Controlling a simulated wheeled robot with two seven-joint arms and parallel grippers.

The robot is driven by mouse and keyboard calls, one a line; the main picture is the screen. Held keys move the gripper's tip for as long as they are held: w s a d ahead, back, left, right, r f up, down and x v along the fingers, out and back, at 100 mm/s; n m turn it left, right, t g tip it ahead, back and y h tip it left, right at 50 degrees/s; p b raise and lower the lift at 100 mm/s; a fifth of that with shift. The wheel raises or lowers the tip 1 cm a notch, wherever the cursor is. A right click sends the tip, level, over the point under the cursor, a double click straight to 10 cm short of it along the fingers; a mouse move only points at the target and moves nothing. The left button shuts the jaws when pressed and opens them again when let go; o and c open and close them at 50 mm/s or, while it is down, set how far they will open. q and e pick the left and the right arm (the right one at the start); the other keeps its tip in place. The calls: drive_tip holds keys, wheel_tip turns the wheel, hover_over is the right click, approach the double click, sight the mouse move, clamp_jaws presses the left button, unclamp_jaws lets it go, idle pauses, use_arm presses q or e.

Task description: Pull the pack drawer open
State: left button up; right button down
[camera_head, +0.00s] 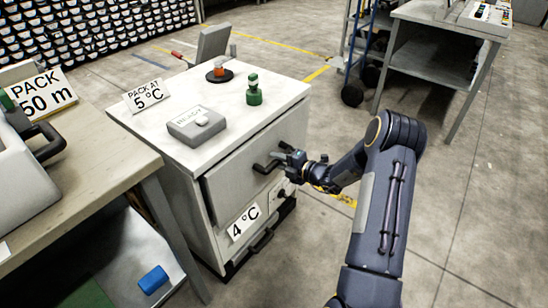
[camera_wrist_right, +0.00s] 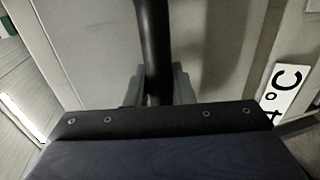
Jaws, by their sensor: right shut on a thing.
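The pack drawer (camera_head: 236,178) is the upper grey front of a white-topped cabinet (camera_head: 165,158) in the head view. A dark bar handle (camera_head: 264,168) runs across its front. It also shows in the right wrist view as a black bar (camera_wrist_right: 153,45). My right gripper (camera_head: 284,162) is shut on this handle; in the wrist view its grey fingers (camera_wrist_right: 158,85) stand on either side of the bar. The front looks close to the cabinet body; I cannot tell whether there is a small gap. My left gripper is not in view.
On the cabinet top are a grey READY box (camera_head: 196,126), a green piece (camera_head: 254,92), an orange-and-black piece (camera_head: 219,72) and a 5 °C sign (camera_head: 147,95). A lower front bears a 4 °C sign (camera_head: 244,222). A bench (camera_head: 95,165) stands close at left.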

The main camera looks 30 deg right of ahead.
drive_tip(key=f+p+v, duration=0.2)
drive_tip(key=p+v, duration=0.1)
drive_tip(key=v, duration=1)
drive_tip(key=s+f+p+v, duration=0.1)
drive_tip(key=f+p+v, duration=0.2)
drive_tip(key=v, duration=1.1)
drive_tip(key=shift+s+d+p, duration=0.3)
drive_tip(key=shift+f, duration=0.15)
drive_tip(key=c, duration=1.3)
unclamp_jaws()
drive_tip(key=v, duration=0.7)
drive_tip(key=shift+s+d, duration=0.15)
drive_tip(key=shift+s, duration=0.15)
